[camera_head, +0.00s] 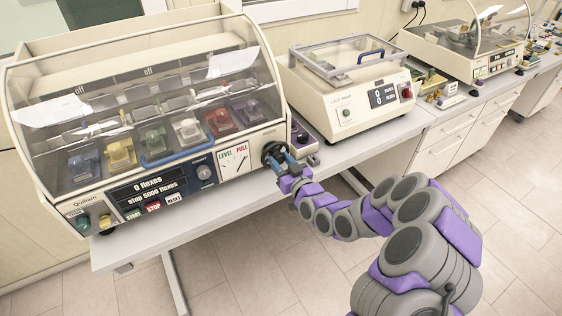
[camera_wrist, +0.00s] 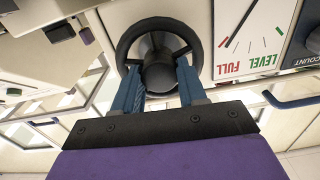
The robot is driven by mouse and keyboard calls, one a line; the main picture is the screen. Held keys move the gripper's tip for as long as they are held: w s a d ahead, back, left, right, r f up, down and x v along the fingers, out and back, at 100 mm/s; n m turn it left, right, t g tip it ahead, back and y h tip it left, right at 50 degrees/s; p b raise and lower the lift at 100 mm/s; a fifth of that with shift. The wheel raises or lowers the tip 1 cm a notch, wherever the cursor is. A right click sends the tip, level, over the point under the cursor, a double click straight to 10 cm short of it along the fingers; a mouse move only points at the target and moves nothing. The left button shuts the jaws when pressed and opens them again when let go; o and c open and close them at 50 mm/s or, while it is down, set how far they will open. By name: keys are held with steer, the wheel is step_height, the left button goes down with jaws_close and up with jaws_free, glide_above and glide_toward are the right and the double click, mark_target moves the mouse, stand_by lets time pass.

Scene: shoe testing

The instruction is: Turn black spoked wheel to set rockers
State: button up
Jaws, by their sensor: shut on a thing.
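The black spoked wheel (camera_head: 273,152) is on the front right of the cream flex-testing machine (camera_head: 262,134), beside the LEVEL FULL gauge (camera_head: 233,160). In the wrist view the wheel (camera_wrist: 126,40) shows at top centre, with its spokes and a dark round hub (camera_wrist: 160,72). My gripper (camera_head: 281,163) is at the wheel from the front. In the wrist view its two blue fingers (camera_wrist: 160,80) sit either side of the hub, inside or against the lower rim, shut on the wheel.
A second machine (camera_head: 345,110) with a clear lid stands to the right on the white bench (camera_head: 240,200). A small box with knobs (camera_head: 303,137) sits just right of the wheel. Start, stop and reset buttons (camera_head: 152,206) are along the front. The tiled floor before the bench is clear.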

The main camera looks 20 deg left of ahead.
steer(key=m, duration=0.4)
steer(key=shift+f+m+b, duration=0.1)
steer(key=shift+m+b, duration=0.2)
steer(key=shift+b, duration=0.1)
steer(key=shift+w+d+m+p, duration=0.15)
steer(key=shift+m+p, duration=0.2)
steer(key=shift+m, duration=2.15)
steer(key=o, duration=0.9)
steer(key=shift+o, duration=0.8)
